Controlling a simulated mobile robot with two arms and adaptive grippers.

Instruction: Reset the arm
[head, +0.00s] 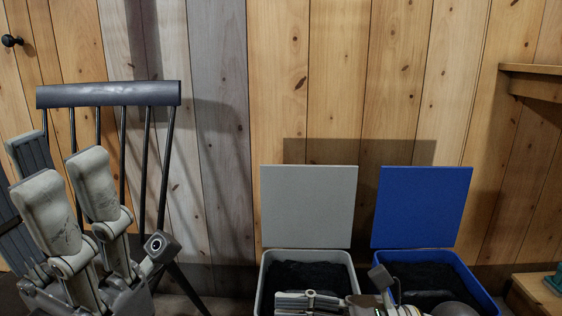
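My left gripper (55,190) is large and close at the left edge, in front of a dark chair, its pale grey fingers pointing up. Its finger parts stand apart with nothing visible between them, and part of it is cut off by the frame. My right gripper (292,302) is at the bottom edge, lying sideways over the front of a grey bin. Only its upper side shows, and I cannot see whether its fingers are apart or hold anything.
The grey bin (307,205) and a blue bin (420,205) stand with raised lids against the plank wall, dark inside. The dark spindle-back chair (108,94) is at left. A wooden shelf (532,70) juts out at upper right, above a low wooden surface (538,291).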

